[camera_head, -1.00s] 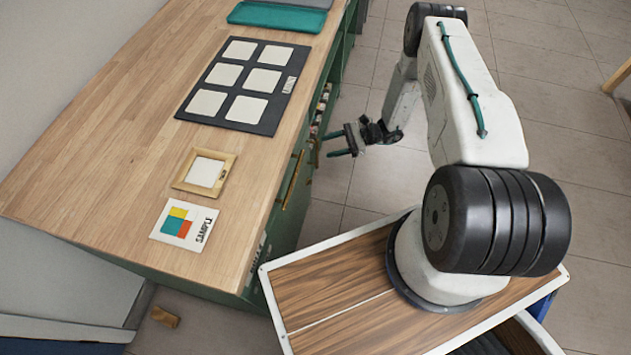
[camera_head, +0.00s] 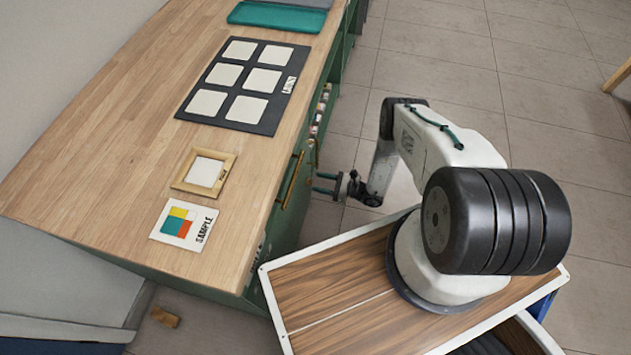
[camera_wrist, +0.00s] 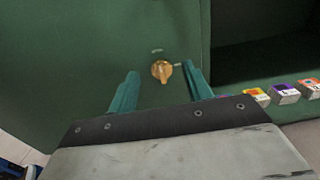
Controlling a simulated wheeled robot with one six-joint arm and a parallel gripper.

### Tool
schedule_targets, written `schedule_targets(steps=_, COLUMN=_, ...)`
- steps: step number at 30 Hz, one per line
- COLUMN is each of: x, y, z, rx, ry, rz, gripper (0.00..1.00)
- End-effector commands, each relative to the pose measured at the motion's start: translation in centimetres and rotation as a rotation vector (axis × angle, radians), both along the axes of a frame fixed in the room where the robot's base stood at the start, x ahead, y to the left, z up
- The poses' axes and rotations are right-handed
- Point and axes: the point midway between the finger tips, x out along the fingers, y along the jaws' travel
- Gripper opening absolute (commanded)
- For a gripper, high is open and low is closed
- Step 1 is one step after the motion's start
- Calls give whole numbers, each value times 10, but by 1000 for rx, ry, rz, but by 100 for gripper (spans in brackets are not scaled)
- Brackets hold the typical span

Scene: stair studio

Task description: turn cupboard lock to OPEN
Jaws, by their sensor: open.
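The cupboard lock is a small brass knob (camera_wrist: 161,71) on the green cupboard front (camera_wrist: 90,45) in the wrist view. Its narrow end points down in that picture. Two small pale marks sit by it, one above and one to its right, too small to read. My gripper (camera_wrist: 160,85) is open, with one teal finger on each side of the knob in that picture. I cannot tell how far the fingertips are from the door, and nothing is held. In the head view my gripper (camera_head: 320,183) is beside the cupboard front, below the worktop edge.
The wooden worktop (camera_head: 110,150) carries a dark board with white squares (camera_head: 212,75), a wooden frame (camera_head: 181,184), a SAMPLE card (camera_head: 160,234) and a teal tray (camera_head: 270,16). An open shelf with several small coloured boxes (camera_wrist: 285,95) is right of the door. Floor beyond my arm is clear.

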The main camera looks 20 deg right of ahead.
Motion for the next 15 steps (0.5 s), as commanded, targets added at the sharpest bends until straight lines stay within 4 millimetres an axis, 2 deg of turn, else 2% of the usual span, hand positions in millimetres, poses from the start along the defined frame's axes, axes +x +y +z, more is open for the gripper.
schedule_targets(steps=6, x=13, y=19, z=0, rx=-1, ry=-1, rz=3, gripper=50)
schedule_targets(steps=15, x=15, y=21, z=0, rx=0, ry=0, rz=1, gripper=50)
